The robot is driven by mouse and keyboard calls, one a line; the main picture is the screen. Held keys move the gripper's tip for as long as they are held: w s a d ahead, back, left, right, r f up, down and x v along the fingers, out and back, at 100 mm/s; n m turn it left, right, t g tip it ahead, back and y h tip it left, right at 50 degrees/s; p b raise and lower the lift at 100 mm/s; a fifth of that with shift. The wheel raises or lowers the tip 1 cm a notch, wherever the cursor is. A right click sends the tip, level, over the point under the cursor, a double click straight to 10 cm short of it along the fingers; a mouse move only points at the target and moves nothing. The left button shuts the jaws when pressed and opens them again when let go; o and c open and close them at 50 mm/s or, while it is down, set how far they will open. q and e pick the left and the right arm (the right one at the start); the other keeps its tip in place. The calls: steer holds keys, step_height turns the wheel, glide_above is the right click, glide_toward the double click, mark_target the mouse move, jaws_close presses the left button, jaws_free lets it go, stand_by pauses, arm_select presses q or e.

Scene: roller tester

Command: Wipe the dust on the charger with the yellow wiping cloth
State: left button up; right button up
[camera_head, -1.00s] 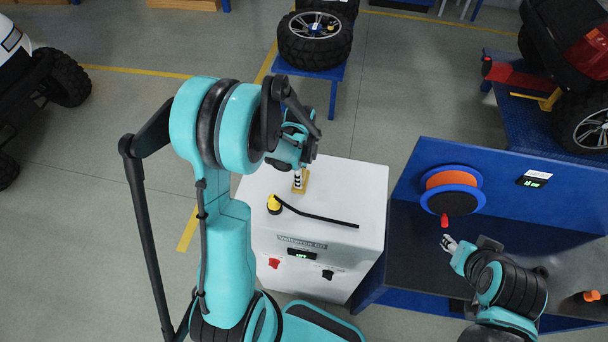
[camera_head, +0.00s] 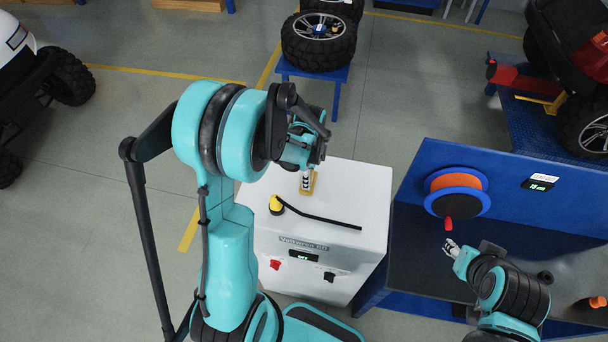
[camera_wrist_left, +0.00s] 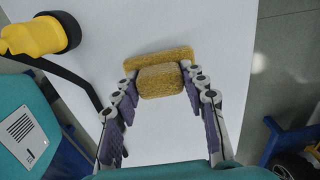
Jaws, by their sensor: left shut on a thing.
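The charger is a white cabinet (camera_head: 340,235) with a flat top, a small display and red and black connectors on its front. My left gripper (camera_head: 307,182) is over the far part of that top. It is shut on the yellow wiping cloth (camera_head: 312,184). In the left wrist view the cloth (camera_wrist_left: 160,78) shows as a yellow-brown block between the fingertips, with a wider strip beyond it. Whether it touches the top is hard to tell. No dust is clearly visible on the bare white surface. My right gripper (camera_head: 451,247) is beside the blue bench; its finger gap is too small to judge.
A yellow-and-black tool (camera_head: 277,204) with a long black rod lies on the charger top, nearer me. A blue bench (camera_head: 420,160) with an orange reel (camera_head: 453,192) stands to the right. A tyre on a blue stand (camera_head: 317,40) is behind.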

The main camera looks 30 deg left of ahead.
arm_select(q)
steer(key=shift+s+a+f+b, duration=0.15)
steer(key=shift+a+b, duration=0.15)
steer(key=shift+a, duration=0.2)
steer(key=shift+s+a, duration=0.15)
steer(key=shift+a, duration=0.1)
steer(key=shift+s+a, duration=0.15)
steer(key=shift+a, duration=0.6)
steer(key=shift+w+d+r, duration=0.15)
steer(key=shift+d, duration=0.3)
steer(key=shift+w+d+r, duration=0.1)
steer(key=shift+d, duration=0.3)
steer(key=shift+w+d+f+b, duration=0.15)
steer(key=shift+d+b, duration=0.4)
steer(key=shift+d, duration=0.25)
